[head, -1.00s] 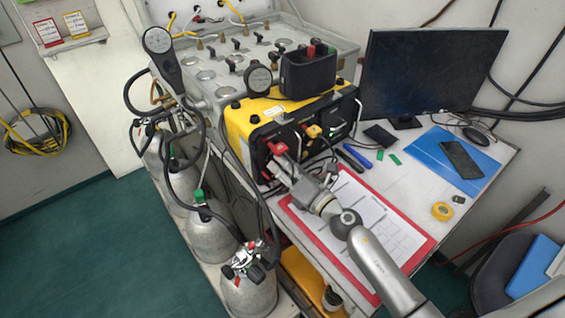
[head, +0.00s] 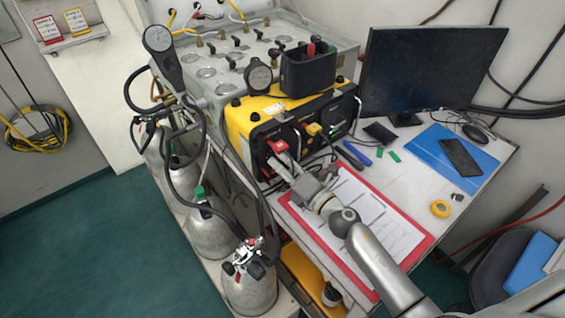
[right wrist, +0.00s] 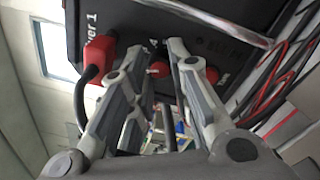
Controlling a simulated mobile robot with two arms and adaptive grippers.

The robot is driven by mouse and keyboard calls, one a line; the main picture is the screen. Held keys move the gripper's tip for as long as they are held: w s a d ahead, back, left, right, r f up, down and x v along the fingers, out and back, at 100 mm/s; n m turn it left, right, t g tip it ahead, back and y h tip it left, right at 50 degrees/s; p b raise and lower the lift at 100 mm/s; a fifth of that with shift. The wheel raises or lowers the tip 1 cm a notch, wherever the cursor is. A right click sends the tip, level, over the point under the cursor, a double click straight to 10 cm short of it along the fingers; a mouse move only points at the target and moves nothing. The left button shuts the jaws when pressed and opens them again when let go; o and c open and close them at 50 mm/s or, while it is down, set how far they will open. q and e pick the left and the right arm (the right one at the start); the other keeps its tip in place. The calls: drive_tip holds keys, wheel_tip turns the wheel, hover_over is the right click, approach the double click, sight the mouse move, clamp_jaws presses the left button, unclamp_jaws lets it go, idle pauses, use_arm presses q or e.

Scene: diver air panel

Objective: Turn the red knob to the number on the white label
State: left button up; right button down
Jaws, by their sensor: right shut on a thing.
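The yellow and black air panel (head: 240,124) stands on the bench in the head view. My right gripper (head: 280,167) is at its black front face, just below a red plug (head: 278,147). In the right wrist view my right gripper (right wrist: 160,68) has its fingertips close together at the face, around a small red part, the red knob (right wrist: 157,70). The fingers cover most of the knob, and its pointer and scale cannot be read. A small white label (head: 274,110) is on top of the yellow case, its print too small to read. My left gripper is not in view.
A red plug (right wrist: 99,58) with a black cable is close beside the fingers. A red clipboard (head: 423,243) lies under my right arm. A black open box (head: 308,76) and a gauge (head: 258,76) are on the case. Gas cylinders (head: 248,290) stand left of the bench.

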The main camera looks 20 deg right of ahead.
drive_tip(key=c, duration=1.3)
unclamp_jaws()
drive_tip(key=shift+d, duration=0.1)
drive_tip(key=shift+n, duration=0.3)
